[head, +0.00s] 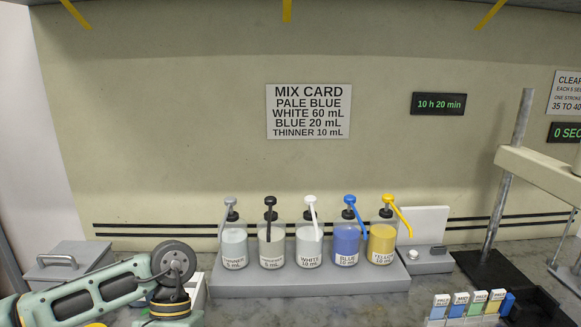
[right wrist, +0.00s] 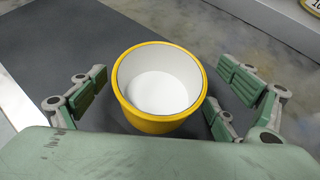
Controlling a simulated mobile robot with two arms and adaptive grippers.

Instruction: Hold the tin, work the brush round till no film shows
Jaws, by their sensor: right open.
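The tin (right wrist: 160,117) is a round yellow cup with a pale inside and a flat white disc at its bottom. It stands upright on a dark mat in the right wrist view. My right gripper (right wrist: 160,90) is open, with green-padded fingers on both sides of the tin and gaps showing between them and its wall. I cannot tell whether the white in the tin is paint or bare lining. No brush can be made out in either view. A green arm of mine crosses the lower left of the head view, but no left gripper fingers show.
Several pump bottles stand on a grey tray (head: 300,288) along the back wall. A stand with a metal post (head: 507,150) is at the right. Small labelled colour blocks (head: 467,306) sit at the lower right. A grey lidded box (head: 65,262) is at the left.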

